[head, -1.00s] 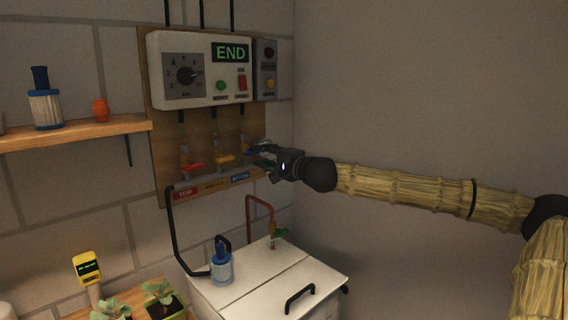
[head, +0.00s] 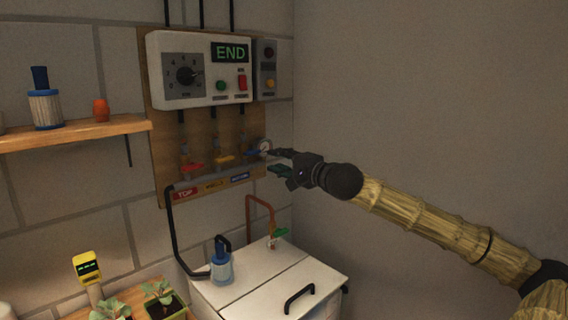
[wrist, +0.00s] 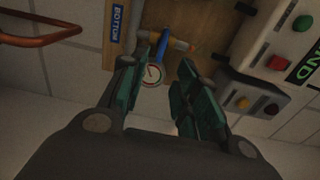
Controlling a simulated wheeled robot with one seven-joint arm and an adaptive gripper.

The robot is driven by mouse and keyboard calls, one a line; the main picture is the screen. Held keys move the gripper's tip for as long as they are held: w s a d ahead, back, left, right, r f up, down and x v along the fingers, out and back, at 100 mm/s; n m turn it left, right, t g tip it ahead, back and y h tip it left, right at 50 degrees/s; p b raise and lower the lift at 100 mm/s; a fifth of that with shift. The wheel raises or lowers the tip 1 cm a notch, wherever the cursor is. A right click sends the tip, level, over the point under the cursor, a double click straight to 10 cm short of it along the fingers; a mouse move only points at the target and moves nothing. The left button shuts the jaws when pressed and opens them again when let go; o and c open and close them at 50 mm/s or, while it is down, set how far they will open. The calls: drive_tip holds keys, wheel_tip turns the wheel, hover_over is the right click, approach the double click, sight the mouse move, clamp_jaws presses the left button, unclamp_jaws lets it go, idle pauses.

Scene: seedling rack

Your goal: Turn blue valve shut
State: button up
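The blue valve handle (head: 253,153) is at the right end of the valve row on the wooden board. In the wrist view the blue handle (wrist: 162,48) lies crosswise to its pipe, just beyond the gap between my fingertips. A round gauge (head: 265,147) sits beside it, and the gauge (wrist: 152,74) shows between the fingers in the wrist view. My gripper (head: 272,160) is open and empty, just right of the blue valve and apart from it. Both fingers of my gripper (wrist: 157,72) are spread in the wrist view.
A red valve handle (head: 193,167) and a yellow valve handle (head: 224,158) are to the left. The control box (head: 200,70) reading END hangs above. A white lidded tank (head: 270,275) with a copper pipe (head: 261,203) stands below. The right wall is bare.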

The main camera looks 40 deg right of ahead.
drive_tip(key=shift+s+d, duration=0.1)
drive_tip(key=shift+s, duration=0.8)
